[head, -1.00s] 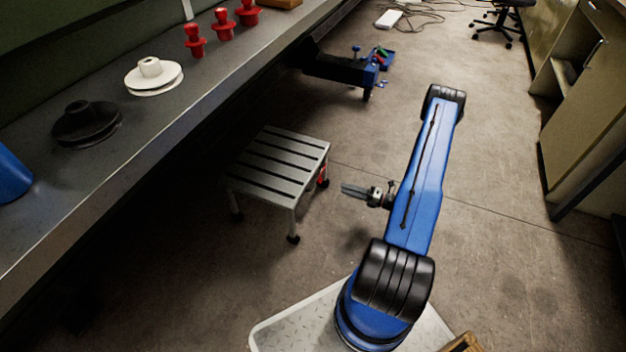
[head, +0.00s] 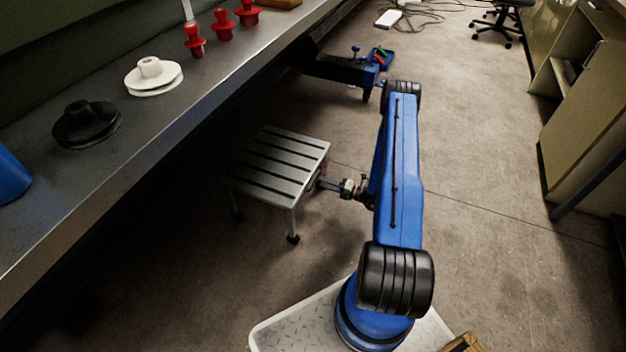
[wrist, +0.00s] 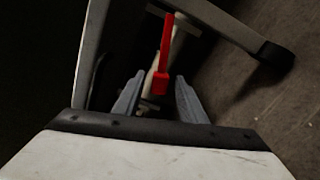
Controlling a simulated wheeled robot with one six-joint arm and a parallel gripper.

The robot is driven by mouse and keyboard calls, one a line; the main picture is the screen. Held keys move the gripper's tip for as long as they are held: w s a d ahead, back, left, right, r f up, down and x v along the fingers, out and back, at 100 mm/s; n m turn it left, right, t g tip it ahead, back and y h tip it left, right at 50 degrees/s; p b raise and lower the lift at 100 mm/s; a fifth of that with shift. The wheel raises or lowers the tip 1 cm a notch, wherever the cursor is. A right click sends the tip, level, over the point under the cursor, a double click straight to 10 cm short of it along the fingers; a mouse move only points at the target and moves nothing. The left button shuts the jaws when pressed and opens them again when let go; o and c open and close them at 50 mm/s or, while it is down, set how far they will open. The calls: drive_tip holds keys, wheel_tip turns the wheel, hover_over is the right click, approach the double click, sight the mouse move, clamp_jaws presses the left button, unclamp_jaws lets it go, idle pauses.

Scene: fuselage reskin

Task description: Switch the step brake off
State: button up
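The step (head: 278,165) is a low grey stool with a slatted top, standing on the floor beside the workbench. Its brake lever (wrist: 161,75) is red and shows in the wrist view, ahead of and between my fingers. My gripper (head: 322,183) is at the step's right side, just below the level of its top. In the wrist view my gripper (wrist: 158,92) has its two grey fingers apart, with the lever's lower end near the gap. I cannot tell whether the fingers touch it. In the head view the lever is mostly hidden by the gripper.
The grey workbench (head: 140,140) runs along the left, with red knobbed parts (head: 223,27), a white flanged part (head: 153,78) and a black one (head: 86,123). A blue piece of equipment (head: 345,70) stands beyond the step. The floor to the right is clear up to the cabinets.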

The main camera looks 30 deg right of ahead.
drive_tip(key=shift+x, duration=2.3)
drive_tip(key=shift+c, duration=0.7)
clamp_jaws()
